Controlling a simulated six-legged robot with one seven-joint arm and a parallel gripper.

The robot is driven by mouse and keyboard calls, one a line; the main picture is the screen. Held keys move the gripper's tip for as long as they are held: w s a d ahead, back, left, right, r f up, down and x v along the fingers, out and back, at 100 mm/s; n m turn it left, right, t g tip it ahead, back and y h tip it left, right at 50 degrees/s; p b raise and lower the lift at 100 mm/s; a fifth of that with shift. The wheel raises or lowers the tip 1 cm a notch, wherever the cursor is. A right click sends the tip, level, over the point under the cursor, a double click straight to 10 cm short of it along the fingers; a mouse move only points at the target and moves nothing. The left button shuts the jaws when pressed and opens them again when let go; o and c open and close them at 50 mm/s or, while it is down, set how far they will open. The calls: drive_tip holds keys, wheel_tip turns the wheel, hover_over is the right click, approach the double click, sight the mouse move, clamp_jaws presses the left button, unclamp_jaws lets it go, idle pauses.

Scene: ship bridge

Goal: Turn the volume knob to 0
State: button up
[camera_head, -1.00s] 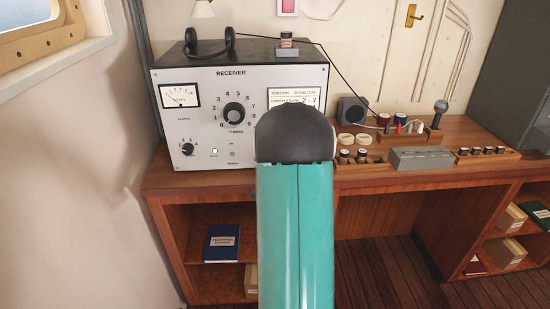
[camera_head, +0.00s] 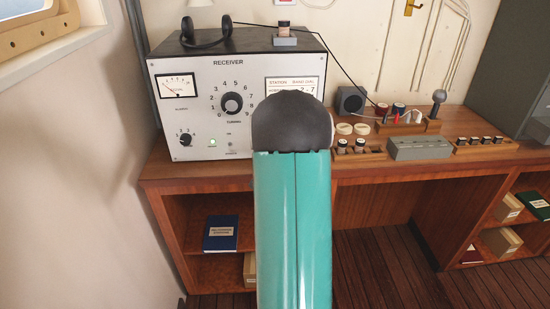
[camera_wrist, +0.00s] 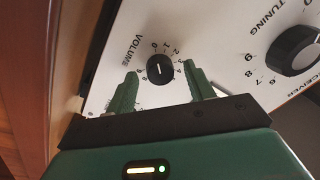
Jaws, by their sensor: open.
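The volume knob (camera_wrist: 160,69) is a small black knob in the wrist view, with numbers around it and VOLUME printed beside it. A short white mark shows on its face; I cannot tell which number it indicates exactly. My gripper (camera_wrist: 162,86) is open, with one green finger on each side below the knob in the picture. Whether either finger touches it cannot be told. In the head view the receiver (camera_head: 190,105) stands on the wooden desk. My arm's dark rounded joint and teal link cover its right part, and hide my gripper and the volume knob there.
The large tuning knob (camera_head: 232,103) is at the receiver's middle, with a small selector knob (camera_head: 186,139) lower left. Headphones (camera_head: 207,38) lie on top. A grey box (camera_head: 419,148) and wooden racks stand on the desk at right. The wall (camera_head: 90,190) is close on the left.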

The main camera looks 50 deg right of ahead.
drive_tip(key=v, duration=1.3)
drive_tip(key=w+a+r+n+g+y, duration=0.1)
drive_tip(key=w+a+r+n+y, duration=0.3)
drive_tip(key=a, duration=0.5)
drive_tip(key=w+a+r+n+y, duration=0.2)
drive_tip(key=w+a+n+y, duration=0.3)
drive_tip(key=a, duration=0.5)
drive_tip(key=s+a+r+n+g+y, duration=0.2)
drive_tip(key=s+a+n+g, duration=0.1)
drive_tip(key=s+a, duration=0.4)
drive_tip(key=s+a+r+n+g+y, duration=0.2)
drive_tip(key=s+a+n, duration=0.4)
drive_tip(key=a, duration=0.7)
drive_tip(key=shift+s+g+y, duration=0.4)
drive_tip(key=shift+s+g, duration=0.1)
drive_tip(key=shift+g, duration=0.1)
